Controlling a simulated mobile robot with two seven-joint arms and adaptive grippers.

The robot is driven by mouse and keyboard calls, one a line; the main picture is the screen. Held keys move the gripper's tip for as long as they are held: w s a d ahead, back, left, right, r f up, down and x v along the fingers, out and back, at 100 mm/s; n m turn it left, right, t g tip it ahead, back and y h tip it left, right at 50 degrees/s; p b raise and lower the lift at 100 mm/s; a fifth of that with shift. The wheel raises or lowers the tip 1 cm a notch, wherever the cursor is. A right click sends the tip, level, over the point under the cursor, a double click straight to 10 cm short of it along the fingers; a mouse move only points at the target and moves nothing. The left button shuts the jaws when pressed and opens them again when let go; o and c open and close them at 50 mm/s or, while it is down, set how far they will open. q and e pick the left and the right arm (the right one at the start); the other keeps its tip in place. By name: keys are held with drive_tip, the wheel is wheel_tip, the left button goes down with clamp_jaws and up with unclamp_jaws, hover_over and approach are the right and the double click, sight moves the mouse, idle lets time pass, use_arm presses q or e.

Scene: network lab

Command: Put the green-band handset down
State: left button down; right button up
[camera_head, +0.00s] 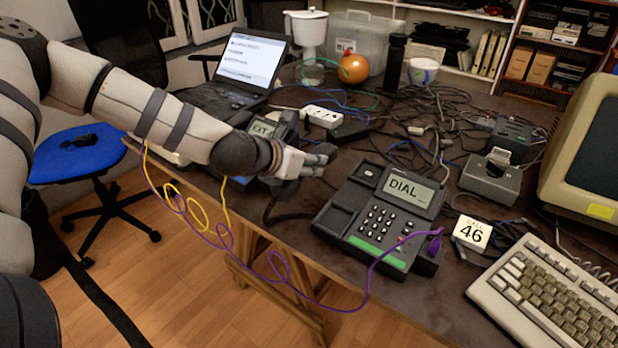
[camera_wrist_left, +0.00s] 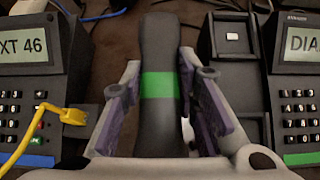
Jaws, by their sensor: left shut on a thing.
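The dark handset with the green band (camera_wrist_left: 160,85) lies lengthwise between the fingers of my left gripper (camera_wrist_left: 163,100) in the left wrist view, and the gripper is shut on it. In the head view my left gripper (camera_head: 318,158) is between the two desk phones and mostly hides the handset. The phone with the green stripe (camera_head: 378,247) reads DIAL, and its cradle on the left side (camera_head: 342,207) is empty. It also shows at the right of the left wrist view (camera_wrist_left: 297,100). My right gripper is not in view.
The EXT 46 phone (camera_wrist_left: 30,75) with a blue stripe and yellow plug (camera_wrist_left: 72,115) stands left of the handset. A purple cable (camera_head: 372,275) runs to the green-stripe phone and hangs over the table edge. A CALL 46 card (camera_head: 472,234) and keyboard (camera_head: 545,290) are at right.

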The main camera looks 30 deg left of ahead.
sight(307, 191)
use_arm(q)
drive_tip(key=f, duration=0.2)
drive_tip(key=w+a+f+b, duration=0.1)
drive_tip(key=f, duration=0.3)
drive_tip(key=shift+w+a+f, duration=0.2)
drive_tip(key=shift+w+f, duration=0.05)
drive_tip(key=shift+w, duration=0.05)
drive_tip(key=shift+r, duration=0.2)
drive_tip(key=shift+f+b, duration=0.3)
drive_tip(key=c, duration=1.2)
unclamp_jaws()
drive_tip(key=shift+r, duration=0.1)
drive_tip(key=shift+c, duration=0.2)
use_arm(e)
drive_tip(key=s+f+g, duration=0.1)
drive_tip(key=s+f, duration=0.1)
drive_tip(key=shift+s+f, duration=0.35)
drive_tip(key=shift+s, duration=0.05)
use_arm(q)
drive_tip(key=shift+r, duration=0.15)
